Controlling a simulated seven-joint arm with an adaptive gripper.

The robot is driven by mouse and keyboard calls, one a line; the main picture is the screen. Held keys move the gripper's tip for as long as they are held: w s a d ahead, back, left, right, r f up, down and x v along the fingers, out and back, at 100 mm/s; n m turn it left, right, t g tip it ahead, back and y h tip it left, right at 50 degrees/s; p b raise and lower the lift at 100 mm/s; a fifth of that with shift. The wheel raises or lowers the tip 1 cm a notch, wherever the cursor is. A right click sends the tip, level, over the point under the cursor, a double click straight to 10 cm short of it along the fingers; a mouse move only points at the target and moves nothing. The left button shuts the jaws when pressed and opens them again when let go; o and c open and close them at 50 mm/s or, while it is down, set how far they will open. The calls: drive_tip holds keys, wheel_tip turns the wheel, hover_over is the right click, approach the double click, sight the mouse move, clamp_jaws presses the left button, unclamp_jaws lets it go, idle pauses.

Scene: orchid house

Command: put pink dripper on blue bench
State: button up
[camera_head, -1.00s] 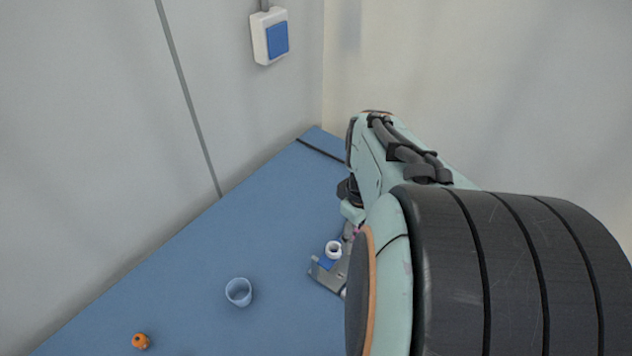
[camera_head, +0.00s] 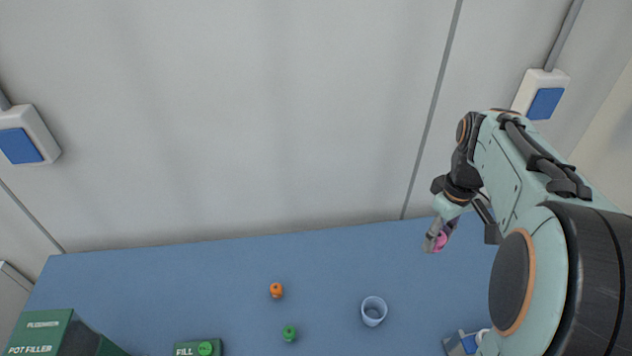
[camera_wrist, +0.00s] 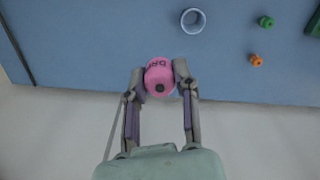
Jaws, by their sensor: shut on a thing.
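The pink dripper (camera_wrist: 159,78) is held between the two fingers of my gripper (camera_wrist: 160,84) in the wrist view, with dark lettering on its side. In the head view my gripper (camera_head: 437,238) is at the right, and a bit of the pink dripper (camera_head: 440,242) shows between its fingers. The gripper appears above the far right part of the blue bench (camera_head: 200,275). The bench also shows in the wrist view (camera_wrist: 90,40), behind the dripper. How high the dripper is above the bench is hard to tell.
A pale blue cup (camera_head: 373,311), an orange piece (camera_head: 276,290) and a green piece (camera_head: 290,333) stand on the bench. A green box (camera_head: 60,335) and a green FILL box (camera_head: 190,348) are front left. A metal bracket (camera_head: 455,345) is front right. A wall (camera_head: 250,130) bounds the back.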

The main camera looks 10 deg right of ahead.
drive_tip(key=w+a+f+n, duration=0.2)
drive_tip(key=w+a+n, duration=0.15)
drive_tip(key=a, duration=0.65)
drive_tip(key=w+a+f+n, duration=0.3)
drive_tip(key=w+a, duration=0.2)
drive_tip(key=a, duration=0.5)
drive_tip(key=s+a+f+n, duration=0.3)
drive_tip(key=a, duration=0.6)
drive_tip(key=s+a+f+n, duration=0.3)
drive_tip(key=s+a, duration=0.1)
drive_tip(key=a, duration=0.4)
drive_tip(key=shift+m, duration=0.25)
drive_tip(key=w+a+f, duration=0.2)
drive_tip(key=w+f, duration=0.1)
drive_tip(key=w+a+f, duration=0.3)
drive_tip(key=w, duration=0.1)
drive_tip(key=w+a+f, duration=0.2)
drive_tip(key=w+f, duration=0.1)
drive_tip(key=w, duration=0.1)
drive_tip(key=shift+a+f, duration=0.15)
drive_tip(key=shift+a, duration=0.2)
drive_tip(key=shift+w+f, duration=0.1)
drive_tip(key=shift+f, duration=0.1)
drive_tip(key=shift+w+a+f, duration=0.1)
drive_tip(key=shift+f, duration=0.8)
drive_tip(key=shift+w+a+f, duration=0.1)
drive_tip(key=shift+f, duration=0.75)
